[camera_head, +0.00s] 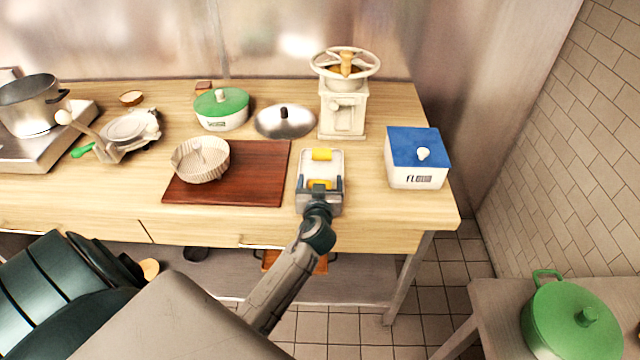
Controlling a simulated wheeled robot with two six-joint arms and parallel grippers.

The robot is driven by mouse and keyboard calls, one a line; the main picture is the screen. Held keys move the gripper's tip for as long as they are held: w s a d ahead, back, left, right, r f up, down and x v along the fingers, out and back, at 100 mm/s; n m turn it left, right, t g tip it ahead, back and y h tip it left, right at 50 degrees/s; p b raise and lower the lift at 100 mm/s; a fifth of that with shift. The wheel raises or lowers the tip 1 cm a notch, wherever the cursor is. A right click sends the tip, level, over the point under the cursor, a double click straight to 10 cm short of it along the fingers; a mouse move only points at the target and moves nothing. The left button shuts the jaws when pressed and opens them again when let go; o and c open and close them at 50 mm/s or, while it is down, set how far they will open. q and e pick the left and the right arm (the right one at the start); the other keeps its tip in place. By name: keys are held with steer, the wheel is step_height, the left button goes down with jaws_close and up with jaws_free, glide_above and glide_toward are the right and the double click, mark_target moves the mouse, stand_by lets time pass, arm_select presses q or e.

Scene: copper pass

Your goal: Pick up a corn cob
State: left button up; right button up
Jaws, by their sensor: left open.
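A light rectangular tray (334,163) lies on the wooden counter, right of the dark red cutting board. A yellow corn cob (321,154) lies across its far end. A second yellow corn cob (319,184) lies near the tray's front half, partly hidden by my gripper. My left gripper (320,184) is open, with its fingers pointing away over the tray and one on each side of the nearer cob. I cannot tell whether the fingers touch it. My right gripper is not in view.
The cutting board (262,178) holds a pleated bowl (201,160). Behind stand a green-lidded pot (221,108), a metal lid (285,122) and a grinder (343,110). A blue-lidded flour box (416,158) stands right. A green pot (570,320) sits on a side table.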

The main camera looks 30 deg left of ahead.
arm_select(q)
steer(key=shift+s, duration=0.1)
steer(key=shift+c, duration=0.9)
steer(key=c, duration=0.9)
